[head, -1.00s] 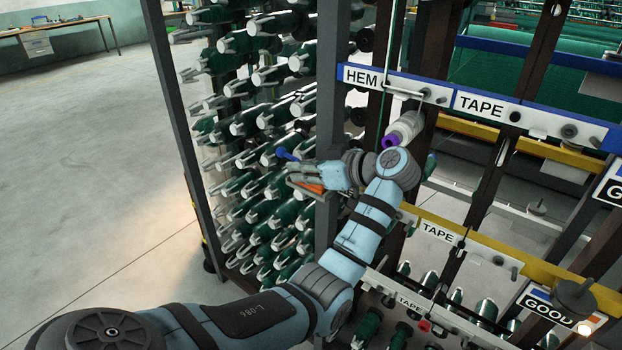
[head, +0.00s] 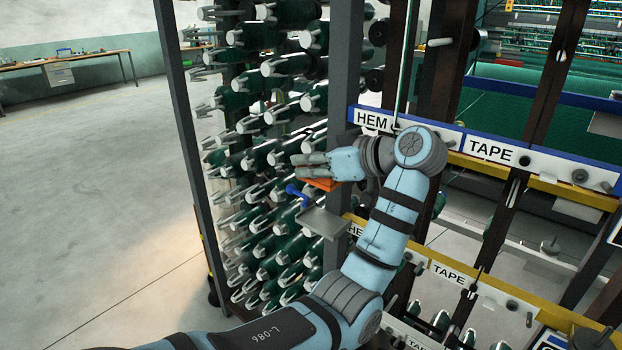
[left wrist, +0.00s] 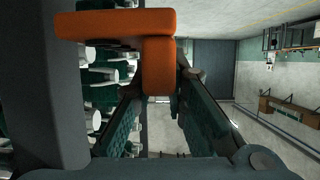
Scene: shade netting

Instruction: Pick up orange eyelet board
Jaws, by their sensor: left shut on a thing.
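The orange eyelet board (head: 320,184) is held in my left gripper (head: 312,166), in front of the dark rack post. In the left wrist view the orange eyelet board (left wrist: 159,66) shows as a T-shaped block, its stem between the two fingers of the left gripper (left wrist: 160,85). In the head view the fingers hide much of the board. It is above a small grey tray (head: 326,222) and appears apart from it. My right gripper is in neither view.
A blue-handled item (head: 296,194) is at the tray's left edge. Behind stands a rack of several green spools (head: 262,160). A dark upright post (head: 343,70) and the HEM and TAPE label rail (head: 490,150) are close to the arm. The floor at left is open.

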